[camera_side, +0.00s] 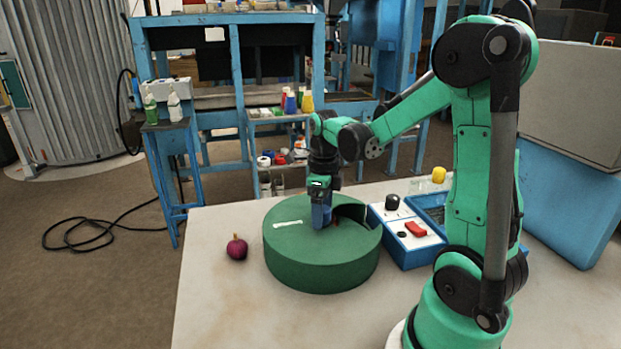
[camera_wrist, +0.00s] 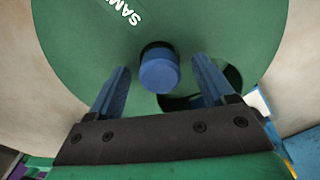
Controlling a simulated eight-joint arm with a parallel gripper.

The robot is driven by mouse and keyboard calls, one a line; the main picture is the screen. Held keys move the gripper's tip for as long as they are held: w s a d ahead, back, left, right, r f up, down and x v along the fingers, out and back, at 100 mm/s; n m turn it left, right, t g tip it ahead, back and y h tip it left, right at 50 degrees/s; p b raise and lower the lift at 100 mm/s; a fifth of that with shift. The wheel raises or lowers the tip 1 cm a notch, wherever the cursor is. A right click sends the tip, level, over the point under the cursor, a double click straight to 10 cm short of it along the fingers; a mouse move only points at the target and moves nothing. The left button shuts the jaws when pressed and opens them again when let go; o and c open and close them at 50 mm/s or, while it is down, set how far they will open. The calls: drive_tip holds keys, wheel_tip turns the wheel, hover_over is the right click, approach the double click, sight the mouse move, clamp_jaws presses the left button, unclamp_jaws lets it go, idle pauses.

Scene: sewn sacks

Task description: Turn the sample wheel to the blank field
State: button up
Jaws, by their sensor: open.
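The sample wheel is under a round green drum cover (camera_side: 310,268) standing on the pale table; its top also fills much of the wrist view (camera_wrist: 80,35). A blue knob (camera_wrist: 158,72) stands up at the middle of the cover. A white label (camera_wrist: 122,10) on top is cut off by the frame edge. A cut-out window (camera_side: 351,211) opens on the cover's right side; a small reddish bit shows there, but the field cannot be read. My gripper (camera_side: 322,222) points down over the drum. Its blue fingers are open, one on each side of the knob, with gaps visible.
A dark red onion-like object (camera_side: 236,247) lies left of the drum. A blue box (camera_side: 407,236) with a black knob and a red switch stands close on the right. A small yellow object (camera_side: 438,175) is at the back. The front left table is clear.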

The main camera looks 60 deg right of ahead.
drive_tip(key=shift+r, duration=2.8)
drive_tip(key=shift+a+n, duration=0.35)
drive_tip(key=shift+n, duration=0.15)
drive_tip(key=a+n+t, duration=0.1)
drive_tip(key=a+n, duration=0.1)
drive_tip(key=n, duration=0.2)
drive_tip(key=a+n+t, duration=0.1)
drive_tip(key=a+n, duration=0.1)
drive_tip(key=n, duration=0.3)
drive_tip(key=a+n+h, duration=0.1)
drive_tip(key=a+n, duration=0.2)
drive_tip(key=n, duration=0.1)
drive_tip(key=shift+w+r+t, duration=0.4)
drive_tip(key=a+n, duration=0.1)
drive_tip(key=n, duration=0.2)
drive_tip(key=a+n+t, duration=0.1)
drive_tip(key=n, duration=0.1)
drive_tip(key=a+n+t, duration=0.1)
drive_tip(key=n, duration=0.2)
drive_tip(key=shift+a+n, duration=0.3)
drive_tip(key=shift+a, duration=0.05)
drive_tip(key=shift+s+a+f+n+t+y, duration=0.15)
drive_tip(key=shift+a+n+t, duration=0.45)
drive_tip(key=shift+n, duration=1.25)
drive_tip(key=shift+s+a+n+t+y, duration=0.1)
drive_tip(key=shift+a+n+t+y, duration=0.1)
drive_tip(key=shift+a+n, duration=1.2)
drive_tip(key=shift+s+a+f+n+t+y, duration=0.15)
drive_tip(key=shift+a+n+t, duration=0.2)
drive_tip(key=shift+n, duration=1.9)
